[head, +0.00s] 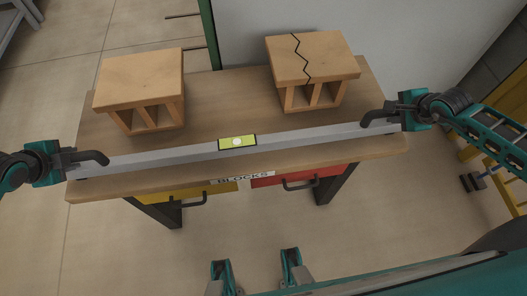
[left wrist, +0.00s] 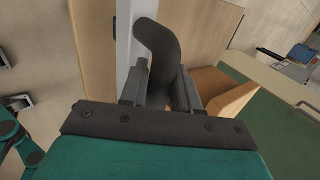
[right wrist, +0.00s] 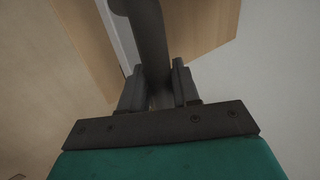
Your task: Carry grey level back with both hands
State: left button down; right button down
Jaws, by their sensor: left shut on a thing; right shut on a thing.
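The grey level (head: 180,154) is a long bar with a yellow-green vial (head: 237,142) at its middle. It lies along the front part of the wooden table, with a dark bent handle at each end. My left gripper (head: 68,160) is shut on the left handle (head: 92,157); the left wrist view shows the handle (left wrist: 160,55) between the fingers. My right gripper (head: 398,111) is shut on the right handle (head: 375,117), which also shows in the right wrist view (right wrist: 149,40). I cannot tell whether the bar touches the tabletop.
On the table (head: 225,95) stand a plain hollow brick (head: 140,78) at left and a cracked hollow brick (head: 312,57) at right, both behind the level. A yellow drawer (head: 170,193) and a red drawer (head: 322,174) are under the front edge. Tabletop between the bricks is clear.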

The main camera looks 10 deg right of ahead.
pick_arm(q)
jog(key=shift+w+a+f, duration=0.1)
jog(key=shift+w+f, duration=0.05)
jog(key=shift+f, duration=0.55)
pick_arm(e)
jog(key=shift+w+f, duration=0.15)
jog(key=shift+f, duration=0.5)
pick_arm(q)
jog(key=c, duration=0.8)
grip_release()
jog(key=shift+f, duration=0.1)
pick_arm(e)
jog(key=c, duration=0.8)
grip_release()
jog(key=shift+f, duration=0.1)
pick_arm(q)
jog(key=shift+s, duration=0.2)
pick_arm(e)
jog(key=shift+s, duration=0.2)
pick_arm(q)
jog(key=shift+v, duration=6)
pick_arm(e)
jog(key=shift+v, duration=6)
